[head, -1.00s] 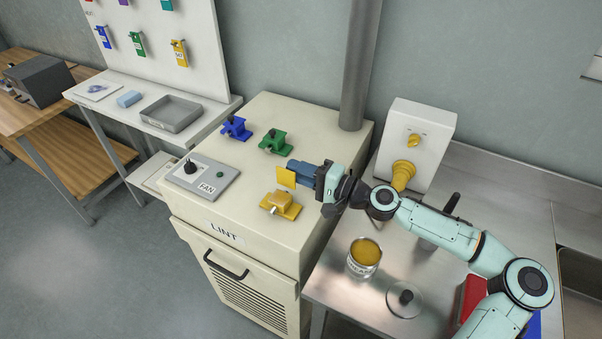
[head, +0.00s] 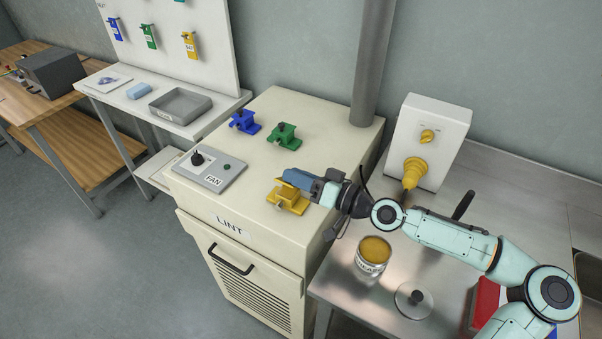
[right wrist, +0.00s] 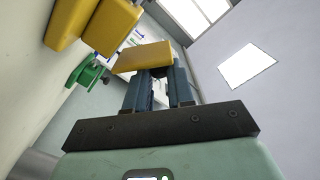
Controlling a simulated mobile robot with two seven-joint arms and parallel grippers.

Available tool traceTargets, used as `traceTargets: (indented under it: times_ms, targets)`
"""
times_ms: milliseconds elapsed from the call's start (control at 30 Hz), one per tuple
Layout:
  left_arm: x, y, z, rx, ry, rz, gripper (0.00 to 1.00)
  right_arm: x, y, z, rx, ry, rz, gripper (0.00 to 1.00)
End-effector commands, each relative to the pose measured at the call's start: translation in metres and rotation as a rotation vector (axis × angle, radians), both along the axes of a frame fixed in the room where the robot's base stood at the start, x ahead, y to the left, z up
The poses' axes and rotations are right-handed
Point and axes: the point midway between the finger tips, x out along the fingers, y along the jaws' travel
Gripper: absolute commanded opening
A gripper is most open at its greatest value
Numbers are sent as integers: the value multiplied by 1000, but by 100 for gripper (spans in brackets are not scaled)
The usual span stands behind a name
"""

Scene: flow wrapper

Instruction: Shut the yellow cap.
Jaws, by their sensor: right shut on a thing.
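The yellow cap (head: 277,185) is a flat yellow plate just above its yellow base (head: 291,203) on the cream cabinet. My right gripper (head: 298,179), with blue fingers, comes in from the right and is shut on the cap. In the right wrist view the cap (right wrist: 143,57) lies across the fingertips (right wrist: 155,75). The blocky yellow base (right wrist: 110,28) is beside it at upper left, a little apart in that view. The gripper partly hides where cap and base meet. My left gripper is not in view.
Blue (head: 243,121) and green (head: 284,135) fittings stand behind on the cabinet (head: 240,195). A grey FAN panel (head: 212,172) is to the left.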

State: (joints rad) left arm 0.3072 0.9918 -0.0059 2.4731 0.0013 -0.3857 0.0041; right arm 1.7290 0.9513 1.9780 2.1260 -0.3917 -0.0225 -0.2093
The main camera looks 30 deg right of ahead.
Motion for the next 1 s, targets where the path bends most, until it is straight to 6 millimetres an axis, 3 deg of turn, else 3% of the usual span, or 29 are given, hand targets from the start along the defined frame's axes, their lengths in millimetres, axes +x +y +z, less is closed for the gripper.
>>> traceTargets:
  times_ms: [500,1000]
  targets:
    - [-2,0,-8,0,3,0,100,-8,15,-15,-400,-207,0,0]
    - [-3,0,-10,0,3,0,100,-10,19,-22,-569,-296,0,0]
